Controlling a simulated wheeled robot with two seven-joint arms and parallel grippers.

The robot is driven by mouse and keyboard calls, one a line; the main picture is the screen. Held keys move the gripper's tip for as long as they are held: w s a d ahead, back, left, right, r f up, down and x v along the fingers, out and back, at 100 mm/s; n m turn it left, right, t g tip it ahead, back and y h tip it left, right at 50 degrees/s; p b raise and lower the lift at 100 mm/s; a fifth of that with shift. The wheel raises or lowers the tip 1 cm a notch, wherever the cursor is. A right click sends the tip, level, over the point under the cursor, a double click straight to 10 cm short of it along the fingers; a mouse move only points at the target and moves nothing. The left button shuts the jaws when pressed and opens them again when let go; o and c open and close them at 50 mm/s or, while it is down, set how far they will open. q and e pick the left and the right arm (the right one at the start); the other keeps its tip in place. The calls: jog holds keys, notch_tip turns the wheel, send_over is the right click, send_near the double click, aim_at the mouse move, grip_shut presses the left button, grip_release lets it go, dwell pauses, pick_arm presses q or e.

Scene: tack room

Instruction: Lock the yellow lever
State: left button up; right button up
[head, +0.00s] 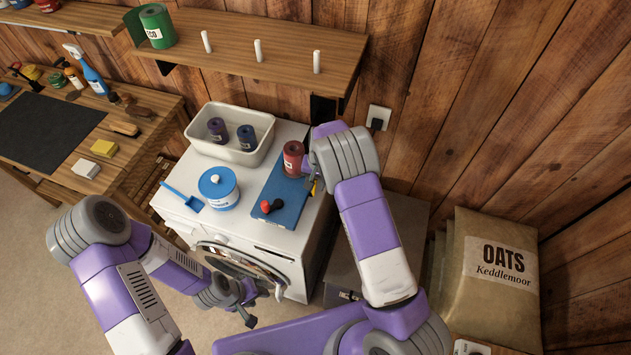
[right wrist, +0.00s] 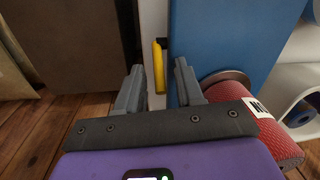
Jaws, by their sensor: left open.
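The yellow lever (head: 314,187) is a small piece at the right edge of the blue board (head: 288,208), which lies on the white washing machine. In the right wrist view the lever (right wrist: 158,66) stands upright along the board's edge (right wrist: 225,40). My right gripper (right wrist: 159,85) is open, and the lever shows just beyond and between its two fingertips; I cannot tell if they touch it. In the head view the right gripper (head: 312,182) is partly hidden by its own wrist. My left gripper (head: 262,304) is open and empty, low in front of the machine's door.
A red roll (head: 293,158) stands on the board, close to my right gripper. A red-and-black knob (head: 270,206), blue tub (head: 218,188), blue scoop (head: 184,198) and white bin (head: 232,150) with two rolls share the machine top (head: 240,228). A wooden wall stands behind; oats sacks (head: 490,275) are right.

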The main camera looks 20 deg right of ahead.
grip_shut()
jog(key=shift+a+r, duration=0.1)
jog(key=t+h, duration=0.1)
jog(key=s+a+t+b, duration=0.1)
jog(key=shift+s+r+t+h, duration=0.15)
jog(key=shift+t+h, duration=0.15)
jog(key=shift+h, duration=0.1)
jog(key=shift+s+a+t+h+b, duration=0.25)
jog(key=shift+s+t+h+b, duration=0.25)
jog(key=shift+t+h+b, duration=0.5)
jog(key=shift+s+a+f+n+t+h+b, duration=0.1)
jog(key=shift+s+a+t+h+b, duration=0.25)
jog(key=shift+t+b, duration=0.5)
jog(key=shift+s+a+f+n+t+h+b, duration=0.1)
jog(key=shift+s+t+h+b, duration=0.15)
jog(key=shift+t+h+b, duration=0.45)
jog(key=shift+s+a+f+n+t+h+b, duration=0.15)
jog(key=shift+s+t+h+b, duration=0.15)
jog(key=shift+t+b, duration=0.65)
jog(key=shift+r, duration=0.1)
